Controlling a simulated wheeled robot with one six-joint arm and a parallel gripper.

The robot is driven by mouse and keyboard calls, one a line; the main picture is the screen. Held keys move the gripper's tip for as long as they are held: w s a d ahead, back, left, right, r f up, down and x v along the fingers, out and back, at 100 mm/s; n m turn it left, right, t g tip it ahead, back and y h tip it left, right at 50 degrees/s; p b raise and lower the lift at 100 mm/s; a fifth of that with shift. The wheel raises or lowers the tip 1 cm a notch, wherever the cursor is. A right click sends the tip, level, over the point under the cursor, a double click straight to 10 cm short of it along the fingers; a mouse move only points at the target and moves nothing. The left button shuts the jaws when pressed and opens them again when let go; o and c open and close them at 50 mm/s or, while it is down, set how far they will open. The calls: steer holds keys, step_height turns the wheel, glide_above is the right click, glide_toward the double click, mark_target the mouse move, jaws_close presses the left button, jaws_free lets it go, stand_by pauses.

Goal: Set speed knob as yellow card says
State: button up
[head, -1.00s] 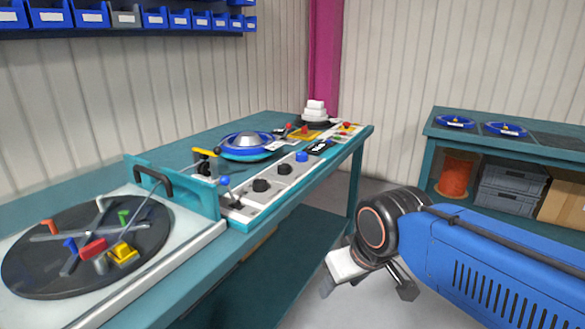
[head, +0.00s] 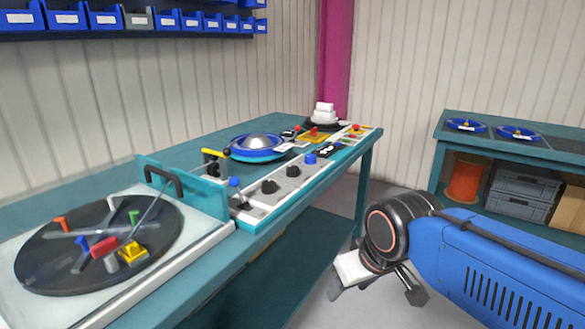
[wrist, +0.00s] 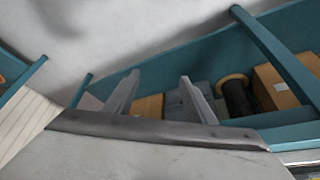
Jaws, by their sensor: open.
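A control panel (head: 255,212) runs along the front edge of the teal bench. It carries two black knobs, a nearer one (head: 269,186) and a farther one (head: 293,170), and a blue knob (head: 310,158) beyond them. Which is the speed knob cannot be read. My gripper (head: 376,294) hangs over the floor right of the bench, open and empty, apart from the panel. In the wrist view its two fingers (wrist: 160,80) stand apart with nothing between them.
A turntable (head: 100,245) with coloured pieces fills the bench's near left. A blue-rimmed reel (head: 258,146) sits behind the panel. A second bench (head: 440,128) with reels on top, crates and boxes below stands at right. The floor (head: 335,220) between the benches is clear.

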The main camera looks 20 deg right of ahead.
step_height(320, 180, up, 28)
steer(key=m+g, duration=0.5)
steer(key=m, duration=0.6)
glide_above(293, 167)
step_height(293, 167, down, 17)
steer(key=shift+f, duration=0.15)
steer(key=c, duration=1)
